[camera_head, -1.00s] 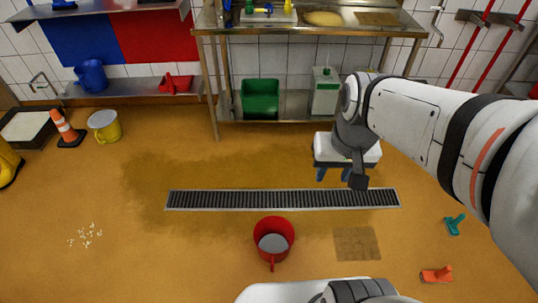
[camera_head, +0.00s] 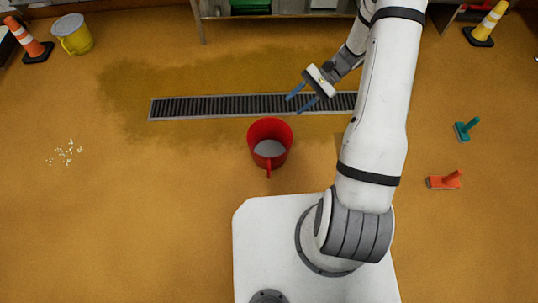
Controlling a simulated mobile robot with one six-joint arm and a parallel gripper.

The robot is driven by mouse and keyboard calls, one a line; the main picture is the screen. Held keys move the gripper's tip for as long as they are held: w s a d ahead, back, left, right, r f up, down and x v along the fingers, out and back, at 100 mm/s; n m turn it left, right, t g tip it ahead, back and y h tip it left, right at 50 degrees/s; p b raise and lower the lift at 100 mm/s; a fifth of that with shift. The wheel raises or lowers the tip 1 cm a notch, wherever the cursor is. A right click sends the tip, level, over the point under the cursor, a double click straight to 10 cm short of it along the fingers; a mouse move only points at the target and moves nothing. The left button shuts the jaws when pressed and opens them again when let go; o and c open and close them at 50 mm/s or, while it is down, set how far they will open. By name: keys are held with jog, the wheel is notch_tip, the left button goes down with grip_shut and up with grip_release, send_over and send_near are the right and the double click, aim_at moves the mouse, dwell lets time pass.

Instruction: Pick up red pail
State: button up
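The red pail (camera_head: 284,133) stands upright on the orange-brown floor, just in front of the drain grate. Its inside bottom looks grey, and its red handle points toward my base. My gripper (camera_head: 301,103) is above and to the right of the pail in the picture, over the grate. Its two blue fingers are spread apart with nothing between them. It points down and to the left and is clear of the pail.
The drain grate (camera_head: 215,106) runs behind the pail. A yellow pail (camera_head: 76,38) and traffic cones (camera_head: 27,42) (camera_head: 484,24) stand farther back. A teal brush (camera_head: 466,130) and an orange brush (camera_head: 445,181) lie at right. White crumbs (camera_head: 66,152) lie at left. Floor left of the pail is clear.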

notch_tip(320, 180, down, 22)
jog(key=f+m+t+y+b, duration=0.1)
jog(key=m+t+y+b, duration=0.1)
jog(key=m+y+b, duration=0.4)
jog(key=m+t+y+b, duration=0.2)
jog(key=m+t+b, duration=0.25)
jog(key=b, duration=0.25)
send_near(269, 171)
jog(key=w+a+f, duration=0.1)
jog(key=a, duration=0.4)
jog(key=a+b, duration=0.1)
jog(key=a, duration=0.1)
jog(key=a+b, duration=0.1)
jog(key=a, duration=0.2)
jog(key=shift+w+f, duration=0.25)
jog(key=shift+f, duration=0.1)
grip_shut()
